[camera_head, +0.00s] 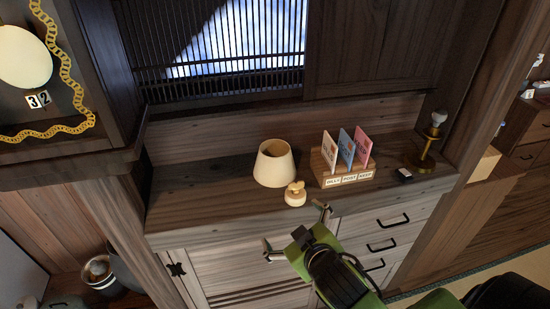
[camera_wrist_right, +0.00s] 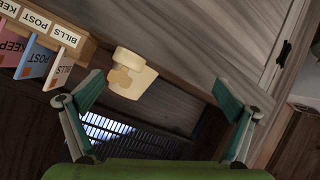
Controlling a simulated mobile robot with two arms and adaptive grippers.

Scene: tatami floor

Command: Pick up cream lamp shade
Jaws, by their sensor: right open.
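The cream lamp shade (camera_head: 275,166) stands on the wooden cabinet top, left of the letter rack. A small round cream object (camera_head: 295,194) sits just in front of it. My right gripper (camera_head: 298,232) is open and empty at the cabinet's front edge, apart from the shade and nearer to me. My left gripper is not in view.
A letter rack (camera_head: 348,181) with several upright cards stands right of the shade. A brass lamp with a bare bulb (camera_head: 427,147) and a small dark-and-white item (camera_head: 404,175) are further right. The cabinet top (camera_head: 200,195) left of the shade is clear. A slatted window (camera_head: 225,45) is behind.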

